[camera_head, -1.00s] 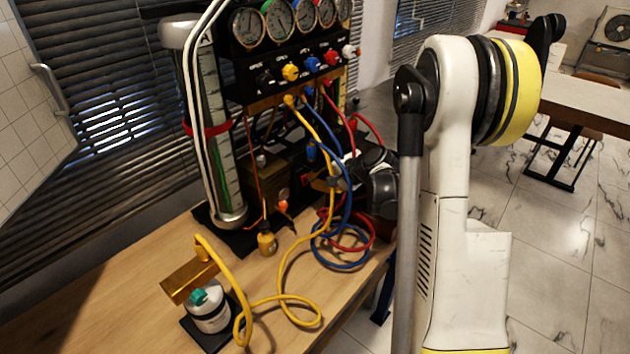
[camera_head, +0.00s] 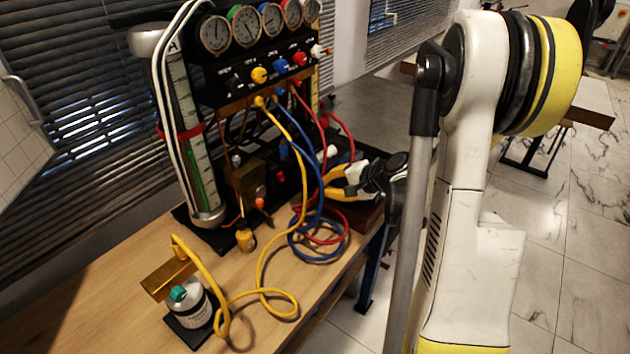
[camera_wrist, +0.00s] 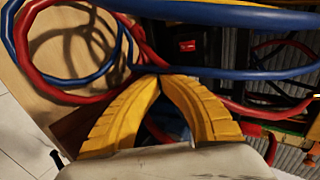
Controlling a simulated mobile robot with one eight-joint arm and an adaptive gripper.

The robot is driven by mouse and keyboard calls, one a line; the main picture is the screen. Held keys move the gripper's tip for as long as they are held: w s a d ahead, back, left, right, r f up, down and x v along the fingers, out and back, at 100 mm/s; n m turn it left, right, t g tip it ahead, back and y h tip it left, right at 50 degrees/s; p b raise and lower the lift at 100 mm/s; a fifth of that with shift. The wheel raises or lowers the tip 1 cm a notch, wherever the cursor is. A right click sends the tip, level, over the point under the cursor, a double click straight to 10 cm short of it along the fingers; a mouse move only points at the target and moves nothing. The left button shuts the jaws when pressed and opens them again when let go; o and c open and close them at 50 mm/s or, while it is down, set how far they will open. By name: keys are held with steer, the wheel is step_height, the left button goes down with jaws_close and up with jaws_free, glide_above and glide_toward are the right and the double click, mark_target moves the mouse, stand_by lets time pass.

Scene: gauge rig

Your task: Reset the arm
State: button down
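My gripper (camera_head: 324,184) has yellow ribbed fingers and shows right of centre in the head view, beside the gauge rig's hoses and above the table's right edge. In the wrist view my gripper (camera_wrist: 160,78) has its fingers converging until the tips appear to meet, with nothing visible held between them. A dark gap shows nearer their base. My pale arm with its yellow-banded joint fills the right of the head view. Whether the fingers touch the hoses cannot be told.
The gauge rig (camera_head: 262,75) stands on the wooden table (camera_head: 100,305). Blue hose (camera_head: 290,236), red hose (camera_head: 343,226) and yellow hose (camera_head: 262,262) loop close to my gripper. A small white bottle (camera_head: 190,304) stands front left. The tiled floor (camera_head: 570,240) at right looks open.

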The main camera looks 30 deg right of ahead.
steer(key=shift+s+d, duration=0.1)
steer(key=shift+s, duration=0.15)
stand_by(0.4)
steer(key=s+a+r+n+g, duration=0.1)
steer(key=s+a+r+n, duration=0.15)
steer(key=a, duration=0.25)
steer(key=s+a+r+n+g+h, duration=0.1)
steer(key=s+a+r+n, duration=0.15)
steer(key=a, duration=0.25)
steer(key=s+a+r+n+g, duration=0.1)
steer(key=a+r+n, duration=0.1)
steer(key=a+r, duration=0.25)
steer(key=s+a+r+n+h, duration=0.2)
steer(key=s+a+n, duration=0.5)
steer(key=s, duration=0.6)
steer(key=shift+a+h, duration=0.25)
steer(key=shift+h, duration=0.05)
